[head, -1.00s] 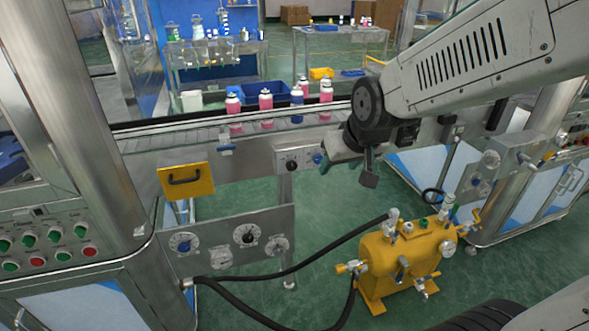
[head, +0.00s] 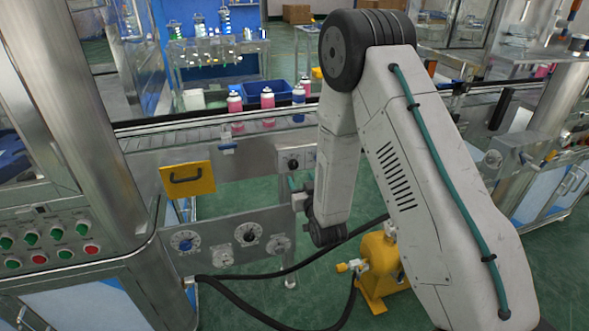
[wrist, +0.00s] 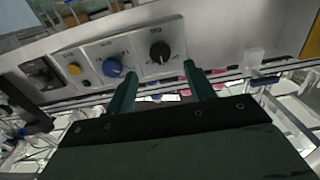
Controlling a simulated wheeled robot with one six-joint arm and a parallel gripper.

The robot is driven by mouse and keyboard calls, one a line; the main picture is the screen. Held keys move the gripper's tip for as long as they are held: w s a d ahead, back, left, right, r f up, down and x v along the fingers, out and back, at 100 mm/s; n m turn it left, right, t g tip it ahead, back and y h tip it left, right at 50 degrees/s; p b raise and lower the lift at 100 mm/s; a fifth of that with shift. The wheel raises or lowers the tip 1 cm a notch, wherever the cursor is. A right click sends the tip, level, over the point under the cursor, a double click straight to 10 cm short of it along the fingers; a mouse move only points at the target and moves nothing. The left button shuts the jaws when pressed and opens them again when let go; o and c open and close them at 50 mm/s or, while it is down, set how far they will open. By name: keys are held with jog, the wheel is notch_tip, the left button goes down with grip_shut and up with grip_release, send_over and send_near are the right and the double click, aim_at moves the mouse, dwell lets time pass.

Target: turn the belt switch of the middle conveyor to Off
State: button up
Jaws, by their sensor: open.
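A control panel (head: 309,154) sits on the front side of the middle conveyor. It carries a black rotary knob (head: 293,164), which also shows in the wrist view (wrist: 160,52). A blue knob (wrist: 112,67) and a yellow one (wrist: 74,69) are beside it there. The labels are too small to read, so I cannot tell the switch setting. My gripper (wrist: 160,72) is open and empty. Its two green fingers point at the panel, with the black knob between and beyond their tips, seemingly apart from it. In the head view my arm hides the panel's right part.
Several pink and blue cans (head: 267,98) stand on the conveyor (head: 185,138). A yellow handled plate (head: 187,178) is left of the panel. A lower dial panel (head: 221,258), black hoses (head: 260,312) and a yellow tank (head: 372,270) are below.

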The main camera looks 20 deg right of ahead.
aim_at(294, 166)
jog(key=w, duration=0.7)
jog(key=shift+w, duration=0.35)
jog(key=c, duration=1)
